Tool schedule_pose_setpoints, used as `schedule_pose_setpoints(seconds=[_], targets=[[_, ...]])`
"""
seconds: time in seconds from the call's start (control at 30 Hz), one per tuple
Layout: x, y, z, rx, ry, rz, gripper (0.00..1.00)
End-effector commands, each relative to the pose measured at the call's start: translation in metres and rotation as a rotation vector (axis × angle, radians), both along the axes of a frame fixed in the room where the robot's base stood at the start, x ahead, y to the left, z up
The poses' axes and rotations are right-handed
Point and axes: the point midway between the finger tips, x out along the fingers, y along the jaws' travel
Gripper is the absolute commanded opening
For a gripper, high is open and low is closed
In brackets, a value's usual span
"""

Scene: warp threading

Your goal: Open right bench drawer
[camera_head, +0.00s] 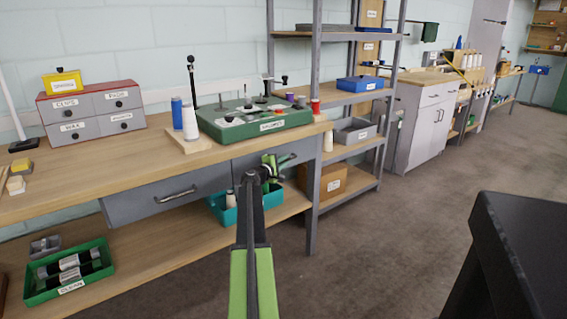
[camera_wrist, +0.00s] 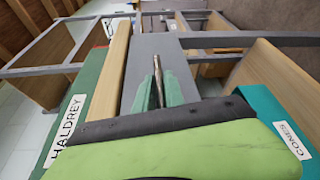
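The right bench drawer (camera_head: 247,164) is a grey front under the wooden worktop, and it looks closed. My gripper (camera_head: 270,167) is in front of it, at its dark bar handle (camera_head: 289,158), and partly covers the drawer front. In the wrist view the grey drawer front (camera_wrist: 150,50) lies ahead, and the metal handle (camera_wrist: 158,82) runs between the two green fingers of my gripper (camera_wrist: 161,90). The fingers are on either side of the handle. I cannot tell whether they press on it.
The left drawer (camera_head: 165,195) has its own bar handle and looks closed. A green HALDREY tray (camera_head: 258,125) stands on the worktop above. A teal CONES bin (camera_head: 222,209) sits on the lower shelf below the drawer. A grey shelf rack (camera_head: 312,190) stands close on the right. Open floor lies in front.

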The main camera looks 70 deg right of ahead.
Motion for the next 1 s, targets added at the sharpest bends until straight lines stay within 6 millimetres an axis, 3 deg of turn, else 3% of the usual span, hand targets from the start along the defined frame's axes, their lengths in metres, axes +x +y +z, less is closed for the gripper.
schedule_pose_setpoints(seconds=[0.1,1.0], targets=[[0.0003,0.0001,0.0000,0.000,0.000,0.000,0.00],[0.0015,0.0006,0.0000,0.000,0.000,0.002,0.00]])
